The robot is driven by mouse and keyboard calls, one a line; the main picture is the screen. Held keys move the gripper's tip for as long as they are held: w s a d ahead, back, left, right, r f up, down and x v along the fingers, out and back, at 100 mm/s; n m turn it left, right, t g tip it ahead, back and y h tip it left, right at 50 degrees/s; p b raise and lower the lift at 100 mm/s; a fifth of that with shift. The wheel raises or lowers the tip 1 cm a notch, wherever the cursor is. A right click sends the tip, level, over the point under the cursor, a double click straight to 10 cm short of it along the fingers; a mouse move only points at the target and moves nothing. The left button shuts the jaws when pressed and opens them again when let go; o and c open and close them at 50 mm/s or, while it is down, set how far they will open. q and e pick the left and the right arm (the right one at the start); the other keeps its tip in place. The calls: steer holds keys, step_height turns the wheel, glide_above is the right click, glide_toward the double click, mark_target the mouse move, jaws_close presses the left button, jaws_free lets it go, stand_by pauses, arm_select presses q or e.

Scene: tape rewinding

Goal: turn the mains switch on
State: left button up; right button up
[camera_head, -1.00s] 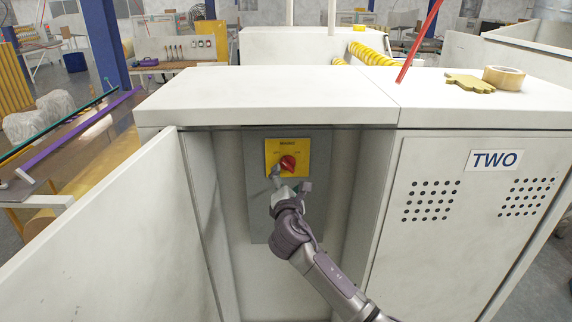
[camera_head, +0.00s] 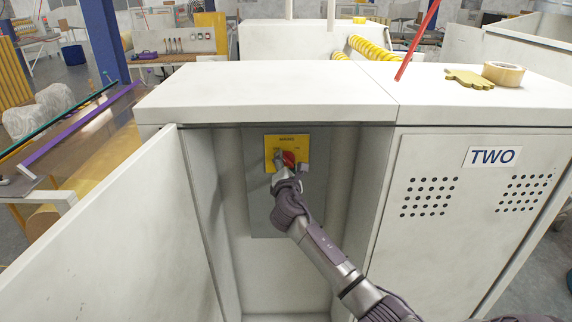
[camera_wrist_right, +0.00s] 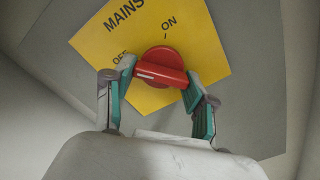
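The mains switch is a red rotary knob (camera_head: 289,158) on a yellow plate (camera_head: 272,142), inside an open cabinet bay. In the right wrist view, the red knob (camera_wrist_right: 163,62) has a raised bar with a white mark at its left end, on the OFF side. The ON label (camera_wrist_right: 168,22) is above the knob. My right gripper (camera_head: 291,164) is at the knob, one finger on each side. In the right wrist view, the teal fingertips of my right gripper (camera_wrist_right: 159,77) close in on the two ends of the bar and appear to touch it. My left gripper is out of view.
The cabinet door (camera_head: 110,225) stands open on the left. A closed door marked TWO (camera_head: 470,220) is on the right. A tape roll (camera_head: 503,73) and a yellow glove-like piece (camera_head: 468,79) lie on the cabinet top. A grey panel (camera_head: 318,210) backs the switch.

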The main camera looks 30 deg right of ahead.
steer(key=c, duration=0.4)
steer(key=m+b, duration=0.2)
steer(key=shift+f+m, duration=0.15)
steer(key=shift+m, duration=0.25)
steer(key=m+b, duration=0.2)
steer(key=m, duration=0.2)
steer(key=shift+b, duration=0.3)
steer(key=m+b, duration=0.2)
steer(key=m, duration=0.3)
steer(key=shift+r+m+b, duration=0.15)
steer(key=shift+m+b, duration=0.35)
steer(key=shift+m, duration=0.45)
steer(key=shift+r+m+b, duration=0.15)
steer(key=shift+m+b, duration=0.35)
steer(key=shift+m, duration=0.75)
